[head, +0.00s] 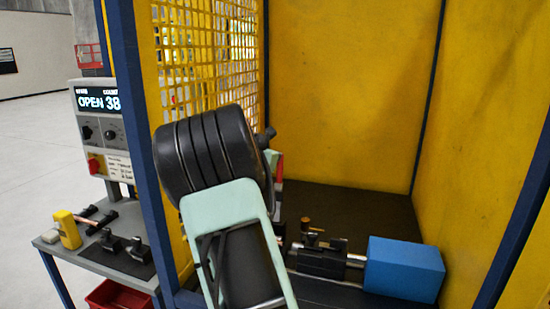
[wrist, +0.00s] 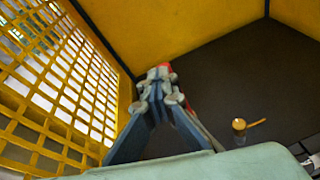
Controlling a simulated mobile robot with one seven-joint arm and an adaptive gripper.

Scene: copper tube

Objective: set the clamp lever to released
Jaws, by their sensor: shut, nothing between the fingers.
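The clamp lever (head: 312,228) is a small brass-coloured handle on a post, at the black clamp block (head: 318,262) in the head view. In the wrist view the lever (wrist: 256,122) sits at the lower right, its arm pointing right from a round brass top. My gripper (wrist: 158,78) is shut and empty, left of the lever and apart from it. In the head view my own arm hides most of the gripper and the area left of the clamp.
A blue box (head: 405,268) stands right of the clamp. Yellow walls (head: 345,90) and a yellow mesh guard (head: 210,50) enclose the dark bench (head: 350,208), clear behind the clamp. Outside, a control box (head: 100,120) reads "OPEN 38" above a side table (head: 82,250) with tools.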

